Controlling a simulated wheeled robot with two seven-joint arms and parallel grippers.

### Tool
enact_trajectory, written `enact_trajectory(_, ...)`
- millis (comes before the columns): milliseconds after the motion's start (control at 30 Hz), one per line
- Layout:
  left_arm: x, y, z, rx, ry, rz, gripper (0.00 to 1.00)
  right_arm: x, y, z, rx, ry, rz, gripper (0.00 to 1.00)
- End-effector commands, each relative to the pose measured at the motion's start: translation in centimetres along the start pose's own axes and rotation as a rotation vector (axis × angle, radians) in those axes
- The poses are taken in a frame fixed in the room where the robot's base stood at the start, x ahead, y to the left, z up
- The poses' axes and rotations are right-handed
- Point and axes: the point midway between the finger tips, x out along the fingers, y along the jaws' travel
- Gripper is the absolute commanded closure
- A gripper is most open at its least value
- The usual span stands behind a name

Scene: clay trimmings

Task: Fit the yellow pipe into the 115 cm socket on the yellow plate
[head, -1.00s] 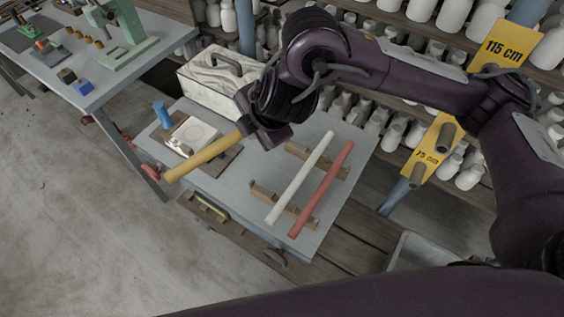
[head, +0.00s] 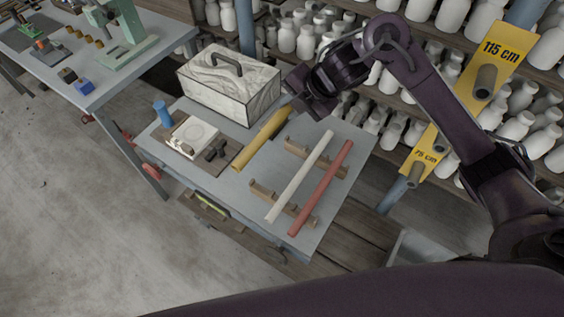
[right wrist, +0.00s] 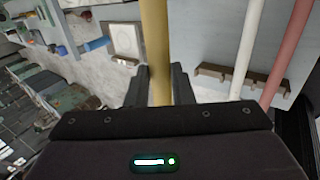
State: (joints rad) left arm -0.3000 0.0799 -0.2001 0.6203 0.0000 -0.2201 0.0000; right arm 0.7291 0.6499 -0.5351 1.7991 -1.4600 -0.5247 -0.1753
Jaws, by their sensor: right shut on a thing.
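The yellow pipe (head: 260,138) is held at its upper right end by my right gripper (head: 304,103). It slants down to the left above the grey table. In the right wrist view the yellow pipe (right wrist: 156,50) runs up from between the two dark fingers of my right gripper (right wrist: 158,85). The yellow plate (head: 470,88) stands at the right against the shelves. Its 115 cm socket (head: 485,82) is the upper stub, apart from the pipe. My left gripper is not in view.
A white pipe (head: 299,178) and a red pipe (head: 322,188) lie on wooden racks (head: 284,205) on the table. A patterned box with a handle (head: 228,85) stands at the back. Shelves of white bottles (head: 519,125) fill the right.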

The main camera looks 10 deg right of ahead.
Motion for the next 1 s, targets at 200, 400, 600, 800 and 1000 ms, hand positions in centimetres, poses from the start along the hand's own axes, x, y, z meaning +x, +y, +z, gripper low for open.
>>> enact_trajectory(200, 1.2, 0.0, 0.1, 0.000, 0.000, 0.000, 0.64, 2.8, -1.8, -0.3, 0.006, 0.007, 0.000, 1.00)
enact_trajectory(400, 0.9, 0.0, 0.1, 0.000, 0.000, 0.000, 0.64, 7.0, -4.8, -0.2, 0.006, 0.004, -0.005, 1.00)
enact_trajectory(600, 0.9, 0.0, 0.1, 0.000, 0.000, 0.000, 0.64, 11.0, -7.4, -0.1, 0.005, 0.003, -0.002, 1.00)
enact_trajectory(800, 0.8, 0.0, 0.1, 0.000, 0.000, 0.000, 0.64, 12.9, -8.5, 0.0, 0.002, 0.000, 0.002, 1.00)
enact_trajectory(1000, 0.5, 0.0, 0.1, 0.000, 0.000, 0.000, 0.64, 14.9, -10.0, -0.1, 0.003, 0.001, -0.002, 1.00)
